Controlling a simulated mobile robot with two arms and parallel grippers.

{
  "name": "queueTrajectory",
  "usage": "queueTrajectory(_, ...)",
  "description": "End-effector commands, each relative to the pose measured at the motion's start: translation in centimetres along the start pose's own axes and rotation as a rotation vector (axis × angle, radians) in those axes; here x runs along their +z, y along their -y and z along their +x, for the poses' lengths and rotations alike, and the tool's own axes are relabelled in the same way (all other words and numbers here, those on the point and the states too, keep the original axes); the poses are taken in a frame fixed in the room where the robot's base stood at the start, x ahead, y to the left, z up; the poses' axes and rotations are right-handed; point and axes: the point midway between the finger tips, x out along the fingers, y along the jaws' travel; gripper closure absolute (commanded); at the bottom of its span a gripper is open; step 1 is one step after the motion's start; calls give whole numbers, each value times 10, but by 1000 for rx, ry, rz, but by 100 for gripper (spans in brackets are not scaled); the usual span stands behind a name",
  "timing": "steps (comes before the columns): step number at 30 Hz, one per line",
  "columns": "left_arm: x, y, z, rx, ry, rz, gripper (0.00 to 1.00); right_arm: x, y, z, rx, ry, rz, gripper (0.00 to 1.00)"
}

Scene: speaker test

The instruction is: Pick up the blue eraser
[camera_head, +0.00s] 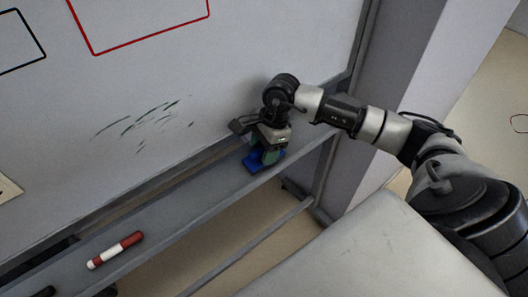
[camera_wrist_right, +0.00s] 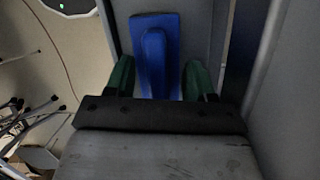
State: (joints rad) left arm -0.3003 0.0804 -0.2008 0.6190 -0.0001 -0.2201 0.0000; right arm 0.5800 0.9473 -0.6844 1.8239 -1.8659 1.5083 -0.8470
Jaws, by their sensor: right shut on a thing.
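The blue eraser (camera_head: 252,162) is at the right part of the grey tray (camera_head: 205,185) under the whiteboard. In the right wrist view the eraser (camera_wrist_right: 153,55) shows as a flat blue base with a raised blue grip along its middle. My right gripper (camera_head: 265,156) points down at it and is shut on it, with its green fingers on either side of the eraser (camera_wrist_right: 159,72). I cannot tell whether the eraser touches the tray. The gripper hides part of the eraser in the head view. My left gripper is not in view.
A red and white marker (camera_head: 115,250) lies on the tray at the lower left, with a dark object (camera_head: 42,292) further left. The whiteboard (camera_head: 215,75) stands behind, with dark scribbles (camera_head: 140,120). A pale surface (camera_head: 380,255) is at the lower right. The tray between marker and eraser is clear.

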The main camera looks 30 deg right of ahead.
Motion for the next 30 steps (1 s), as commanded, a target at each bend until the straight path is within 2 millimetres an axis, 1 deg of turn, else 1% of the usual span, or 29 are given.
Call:
queueTrajectory(2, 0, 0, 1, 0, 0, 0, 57, 0, -1, 1, 2, -1, 0, 69)
queueTrajectory(3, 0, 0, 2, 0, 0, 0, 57, 0, 0, 0, 2, -1, 0, 73)
queueTrajectory(4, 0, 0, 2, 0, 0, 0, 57, 1, 0, -2, 2, -1, 0, 74)
queueTrajectory(5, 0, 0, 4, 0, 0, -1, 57, 1, 0, -3, 1, -1, 0, 88)
queueTrajectory(6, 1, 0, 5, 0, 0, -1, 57, 2, 0, -6, 0, -1, -1, 100)
queueTrajectory(8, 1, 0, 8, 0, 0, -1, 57, 4, 0, -12, -1, 0, -3, 100)
queueTrajectory(13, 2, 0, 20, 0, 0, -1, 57, 11, 1, -38, -6, 0, -3, 100)
queueTrajectory(17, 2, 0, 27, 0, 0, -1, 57, 16, -26, -49, 0, -4, -5, 100)
queueTrajectory(24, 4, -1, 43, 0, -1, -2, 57, 31, -79, -79, -4, -3, -4, 100)
queueTrajectory(27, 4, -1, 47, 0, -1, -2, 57, 35, -95, -88, -1, -4, -4, 100)
queueTrajectory(30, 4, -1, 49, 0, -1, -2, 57, 39, -106, -96, -1, 0, -2, 100)
